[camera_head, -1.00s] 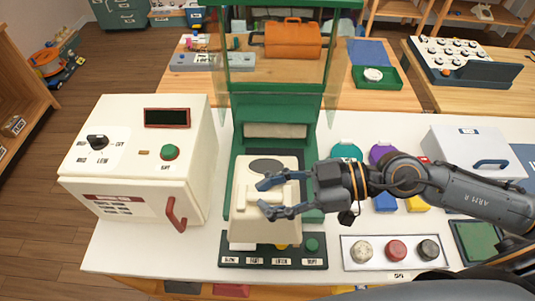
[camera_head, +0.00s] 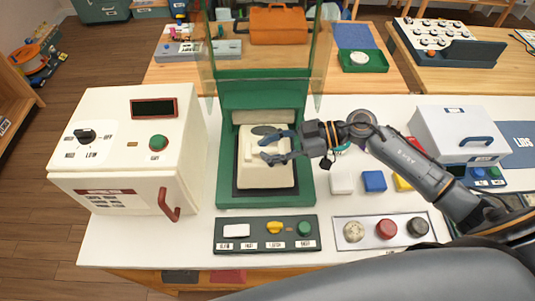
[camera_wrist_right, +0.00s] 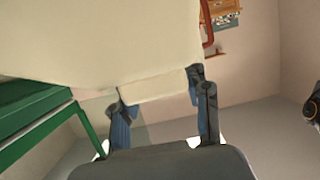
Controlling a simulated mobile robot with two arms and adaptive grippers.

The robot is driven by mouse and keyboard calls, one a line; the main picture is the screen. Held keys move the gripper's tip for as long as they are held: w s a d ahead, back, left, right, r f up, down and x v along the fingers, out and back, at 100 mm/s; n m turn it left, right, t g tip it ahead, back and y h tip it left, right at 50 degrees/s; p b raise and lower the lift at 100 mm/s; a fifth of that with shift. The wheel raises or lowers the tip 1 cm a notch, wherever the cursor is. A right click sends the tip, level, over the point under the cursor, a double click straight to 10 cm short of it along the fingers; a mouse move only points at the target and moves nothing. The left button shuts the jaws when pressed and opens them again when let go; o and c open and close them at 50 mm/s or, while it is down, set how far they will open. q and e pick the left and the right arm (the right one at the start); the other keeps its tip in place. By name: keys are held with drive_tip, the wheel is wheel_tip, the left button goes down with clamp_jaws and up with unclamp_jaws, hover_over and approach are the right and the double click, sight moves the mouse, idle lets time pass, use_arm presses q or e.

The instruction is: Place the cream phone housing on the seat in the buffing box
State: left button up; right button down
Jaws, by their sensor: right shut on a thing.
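The cream phone housing (camera_head: 266,174) is inside the green buffing box (camera_head: 224,187), over its dark seat area (camera_head: 294,192), which shows as a dark border around it. I cannot tell whether the housing rests on the seat or hangs just above. My right gripper (camera_head: 266,147) reaches in from the right and is shut on the upper part of the housing. In the right wrist view the housing (camera_wrist_right: 110,40) fills the upper left, with its lower ridge between the two fingers (camera_wrist_right: 163,100). My left gripper is not in view.
The box's clear raised shield (camera_head: 268,62) stands behind. A control strip (camera_head: 266,234) with a white, a yellow and a green control lies in front. A cream machine (camera_head: 125,145) with a red handle stands left. A tray of round knobs (camera_head: 385,230) lies right.

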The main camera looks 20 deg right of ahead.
drive_tip(key=shift+f, duration=1.3)
drive_tip(key=c, duration=0.7)
unclamp_jaws()
drive_tip(key=shift+s+f, duration=0.1)
drive_tip(key=shift+f, duration=0.1)
drive_tip(key=shift+o, duration=0.2)
drive_tip(key=shift+r, duration=0.2)
drive_tip(key=shift+d, duration=0.3)
drive_tip(key=b+v, duration=0.3)
drive_tip(key=v, duration=0.8)
drive_tip(key=shift+r, duration=0.15)
